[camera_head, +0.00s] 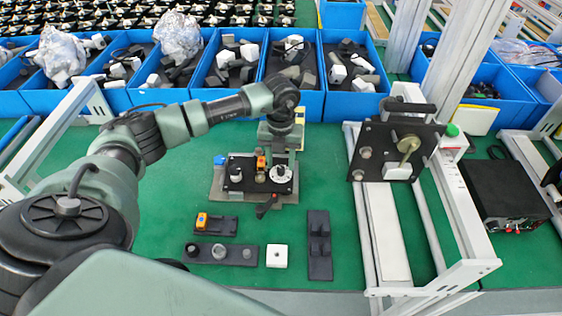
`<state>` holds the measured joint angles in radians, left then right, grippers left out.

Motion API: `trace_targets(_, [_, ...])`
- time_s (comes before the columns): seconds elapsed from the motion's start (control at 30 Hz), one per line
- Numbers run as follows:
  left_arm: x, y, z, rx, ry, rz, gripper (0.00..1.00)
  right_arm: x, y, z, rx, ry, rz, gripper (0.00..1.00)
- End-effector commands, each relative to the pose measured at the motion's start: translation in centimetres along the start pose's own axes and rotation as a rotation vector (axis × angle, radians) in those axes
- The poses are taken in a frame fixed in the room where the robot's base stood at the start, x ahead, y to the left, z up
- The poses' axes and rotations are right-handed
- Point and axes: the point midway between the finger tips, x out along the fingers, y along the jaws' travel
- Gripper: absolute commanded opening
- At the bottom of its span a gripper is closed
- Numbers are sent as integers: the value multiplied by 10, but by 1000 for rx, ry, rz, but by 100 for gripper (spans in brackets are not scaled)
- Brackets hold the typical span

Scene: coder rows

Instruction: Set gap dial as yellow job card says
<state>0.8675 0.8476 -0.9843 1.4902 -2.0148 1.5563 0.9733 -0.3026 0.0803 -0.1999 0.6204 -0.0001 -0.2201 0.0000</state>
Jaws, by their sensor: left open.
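A dark coder unit on a grey base plate (228,197) stands on the green table at the middle. A round white dial (281,174) sits at its right side, with an orange block (261,163) to its left. My left gripper (281,159) points down just behind and above the dial. It is open, and I cannot tell whether it touches the dial. A pale yellow card or panel (479,119) lies at the right; no writing on it is readable. The dial's marks are too small to read. My right gripper is not in view.
In front lie a dark block with an orange switch (215,224), a dark strip with round knobs (220,254), a white block (277,256) and a dark upright bracket (319,245). Blue bins (235,98) line the back. A white frame with a plate (395,150) stands right.

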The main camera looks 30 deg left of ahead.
Motion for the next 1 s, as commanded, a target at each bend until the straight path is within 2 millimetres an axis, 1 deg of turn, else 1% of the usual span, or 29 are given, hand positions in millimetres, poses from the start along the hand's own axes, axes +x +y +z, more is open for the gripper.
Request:
trace_targets(0.1, [12,-1,-1,2,2,-1,44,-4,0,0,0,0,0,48])
trace_targets(0.2, [17,-1,-1,1,1,-1,44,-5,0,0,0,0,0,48])
trace_targets(0.43, [18,-1,0,2,0,-2,44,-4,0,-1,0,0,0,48])
trace_targets(0.47, [18,-1,0,2,0,-2,41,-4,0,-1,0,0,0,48])
trace_targets(0.5, [18,-1,0,2,0,-2,30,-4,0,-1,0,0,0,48])
trace_targets(0.57, [18,-1,0,2,0,-2,13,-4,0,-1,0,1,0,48])
trace_targets(0.6, [18,-1,0,2,0,-2,2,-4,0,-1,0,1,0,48])
trace_targets(0.63, [18,-1,0,2,0,-2,0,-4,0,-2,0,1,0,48])
trace_targets(0.87, [18,-1,0,10,0,-2,0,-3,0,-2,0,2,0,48])
trace_targets(1.0, [19,-1,0,44,0,-3,0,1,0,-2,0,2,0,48])
